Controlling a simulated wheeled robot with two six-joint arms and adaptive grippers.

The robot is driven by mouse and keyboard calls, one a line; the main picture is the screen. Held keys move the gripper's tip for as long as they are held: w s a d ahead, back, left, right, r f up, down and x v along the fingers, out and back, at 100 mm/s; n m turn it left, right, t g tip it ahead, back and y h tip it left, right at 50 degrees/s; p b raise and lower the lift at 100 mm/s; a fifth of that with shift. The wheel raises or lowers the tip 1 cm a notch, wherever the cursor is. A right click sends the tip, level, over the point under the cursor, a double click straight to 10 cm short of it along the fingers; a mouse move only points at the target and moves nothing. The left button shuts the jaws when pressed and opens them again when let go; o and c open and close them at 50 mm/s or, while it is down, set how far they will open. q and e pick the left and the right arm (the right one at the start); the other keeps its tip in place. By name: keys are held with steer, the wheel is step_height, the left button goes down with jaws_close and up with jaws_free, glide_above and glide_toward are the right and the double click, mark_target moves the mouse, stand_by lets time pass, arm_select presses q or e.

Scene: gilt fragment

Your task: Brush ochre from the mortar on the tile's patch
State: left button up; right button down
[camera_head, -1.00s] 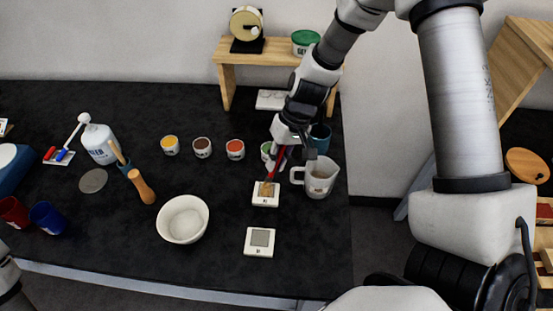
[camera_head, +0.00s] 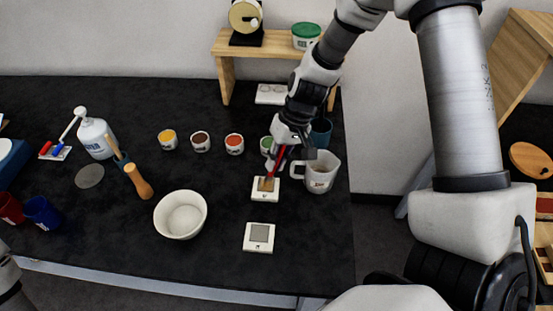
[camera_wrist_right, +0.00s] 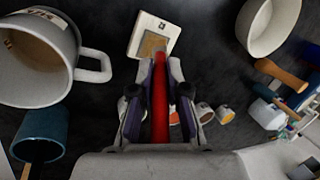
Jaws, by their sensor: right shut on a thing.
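My right gripper (camera_head: 281,158) is shut on a brush with a red handle (camera_wrist_right: 159,112). The brush slants down over the far white tile (camera_head: 264,196), whose square patch looks tan-ochre. The brush tip is at the patch; I cannot tell whether it touches. A second white tile (camera_head: 259,248) with a grey patch lies nearer. The white bowl (camera_head: 181,229), which seems to be the mortar, stands to the left; its inside looks pale. My left gripper is outside the views.
Several small paint pots (camera_head: 201,141) line the back. A wooden shelf (camera_head: 264,48) is behind. The front middle is clear.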

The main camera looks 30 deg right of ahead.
steer(key=shift+f+b, duration=0.55)
steer(key=shift+f, duration=0.15)
